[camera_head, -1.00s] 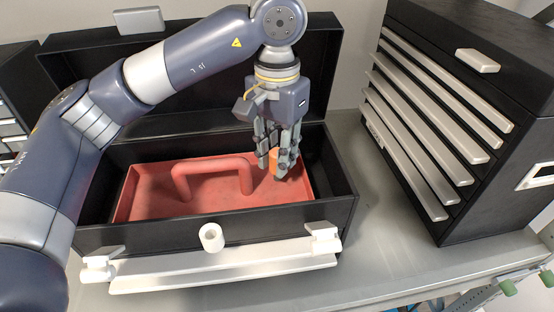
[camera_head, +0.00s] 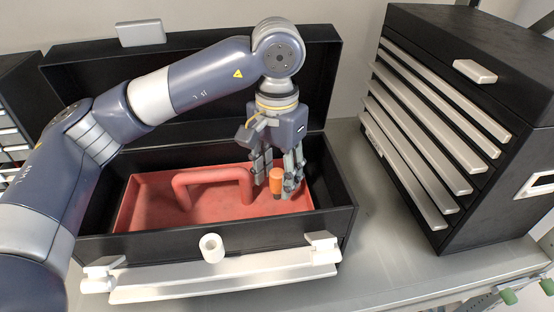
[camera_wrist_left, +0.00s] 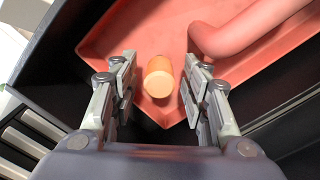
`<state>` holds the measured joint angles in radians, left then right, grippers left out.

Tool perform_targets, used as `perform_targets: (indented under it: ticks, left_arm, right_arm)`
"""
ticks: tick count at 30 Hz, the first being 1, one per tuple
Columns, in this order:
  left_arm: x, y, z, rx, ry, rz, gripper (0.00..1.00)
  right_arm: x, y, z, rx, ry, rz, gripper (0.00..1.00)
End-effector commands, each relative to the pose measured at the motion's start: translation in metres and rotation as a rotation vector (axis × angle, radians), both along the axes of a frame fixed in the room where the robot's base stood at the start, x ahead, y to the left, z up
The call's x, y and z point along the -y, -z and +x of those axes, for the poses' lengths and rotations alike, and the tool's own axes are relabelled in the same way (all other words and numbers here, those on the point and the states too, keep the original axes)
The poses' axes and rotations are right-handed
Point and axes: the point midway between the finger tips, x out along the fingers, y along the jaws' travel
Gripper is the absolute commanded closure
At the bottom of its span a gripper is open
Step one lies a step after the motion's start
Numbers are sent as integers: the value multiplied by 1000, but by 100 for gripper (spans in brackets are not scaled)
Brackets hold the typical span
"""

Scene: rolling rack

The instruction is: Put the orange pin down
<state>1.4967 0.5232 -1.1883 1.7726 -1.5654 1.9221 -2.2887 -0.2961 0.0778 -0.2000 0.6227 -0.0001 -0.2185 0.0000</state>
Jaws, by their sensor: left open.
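The orange pin (camera_head: 276,180) stands in the right end of the red tray (camera_head: 146,208), inside the open black toolbox. My left gripper (camera_head: 275,188) points down into the toolbox, with its fingers on either side of the pin. The fingers are open. In the left wrist view the pin (camera_wrist_left: 158,77) shows between the fingertips (camera_wrist_left: 157,85), with a gap on each side, near a corner of the red tray (camera_wrist_left: 140,28). My right gripper is in neither view.
The tray's red handle (camera_head: 212,175) rises to the left of the pin. The toolbox front wall (camera_head: 215,225) and open lid (camera_head: 190,90) enclose the gripper. A black drawer cabinet (camera_head: 470,120) stands at right, with bare grey shelf (camera_head: 385,235) before it.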

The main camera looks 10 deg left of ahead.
Motion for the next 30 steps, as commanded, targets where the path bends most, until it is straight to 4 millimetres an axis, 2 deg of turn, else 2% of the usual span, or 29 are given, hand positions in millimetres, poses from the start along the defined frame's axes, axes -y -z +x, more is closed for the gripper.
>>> perform_targets:
  ticks: [1, 5, 12, 18, 24, 30]
  left_arm:
    - [0, -4, 0, 0, 0, 0, 57]
    - [1, -20, 1, 6, -1, -2, 57]
    - [0, -72, 1, 5, -1, 0, 57]
    - [0, -102, 1, 4, -2, 1, 57]
    - [0, -118, 0, 0, 1, 1, 57]
    - [0, -122, 0, 0, 1, 0, 57]
  right_arm:
    - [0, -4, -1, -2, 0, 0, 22]
    - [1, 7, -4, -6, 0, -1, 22]
    - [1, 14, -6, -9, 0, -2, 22]
    - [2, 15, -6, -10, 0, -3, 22]
    - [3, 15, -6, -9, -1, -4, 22]
    - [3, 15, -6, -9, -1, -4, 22]
